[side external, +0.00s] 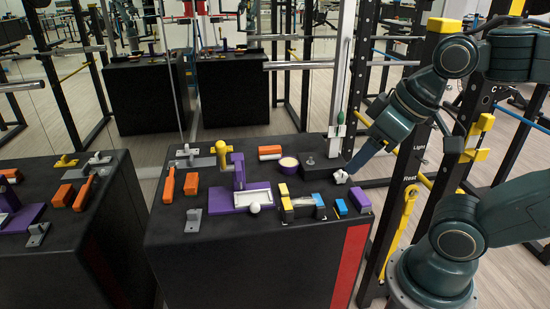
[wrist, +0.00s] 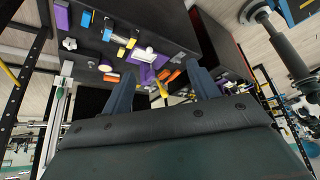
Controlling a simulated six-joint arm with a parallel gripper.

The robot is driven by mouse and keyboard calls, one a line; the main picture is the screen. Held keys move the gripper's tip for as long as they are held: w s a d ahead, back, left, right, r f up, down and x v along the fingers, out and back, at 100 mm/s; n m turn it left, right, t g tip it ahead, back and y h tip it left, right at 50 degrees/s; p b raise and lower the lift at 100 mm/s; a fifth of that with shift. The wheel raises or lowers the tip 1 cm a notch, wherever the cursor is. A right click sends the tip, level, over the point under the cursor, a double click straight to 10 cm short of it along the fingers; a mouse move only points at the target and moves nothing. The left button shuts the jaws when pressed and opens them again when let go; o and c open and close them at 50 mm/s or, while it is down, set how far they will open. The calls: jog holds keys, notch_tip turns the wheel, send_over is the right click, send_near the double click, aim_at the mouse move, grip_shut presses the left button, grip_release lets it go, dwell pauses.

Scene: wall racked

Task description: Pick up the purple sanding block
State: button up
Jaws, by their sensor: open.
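A plain purple block (side external: 360,199) lies near the right front edge of the black table; it shows at the upper left of the wrist view (wrist: 62,16). I cannot tell from shape alone which is the sanding block. My gripper (side external: 353,169) is above the table's right side, behind the purple block. In the wrist view its fingers (wrist: 163,90) are apart with nothing held between them.
A white knob-like piece (side external: 341,177) is close to my gripper. A rack post (side external: 410,150) stands to the right. The left wall mirrors the table.

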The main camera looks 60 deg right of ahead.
jog(key=o, duration=0.9)
jog(key=shift+w, duration=0.1)
jog(key=w+d+f+m+g+h, duration=0.1)
jog(key=w+d+f+m+g, duration=0.1)
jog(key=w+d+f+m, duration=0.4)
jog(key=w+d+f+m+g, duration=0.15)
jog(key=w+d+m, duration=0.35)
jog(key=d+m, duration=0.5)
jog(key=s+d+f+m, duration=0.1)
jog(key=d+f+m, duration=0.2)
jog(key=d+f, duration=0.2)
jog(key=s+d+f+m+g, duration=0.1)
jog(key=d+f+m, duration=0.3)
jog(key=d+f, duration=0.1)
jog(key=s+d+f+m+g+y, duration=0.1)
jog(key=s+d+f+m, duration=0.1)
jog(key=d, duration=0.5)
notch_tip(320, 180, down, 3)
jog(key=shift+s+r+m, duration=0.1)
jog(key=shift+m, duration=0.7)
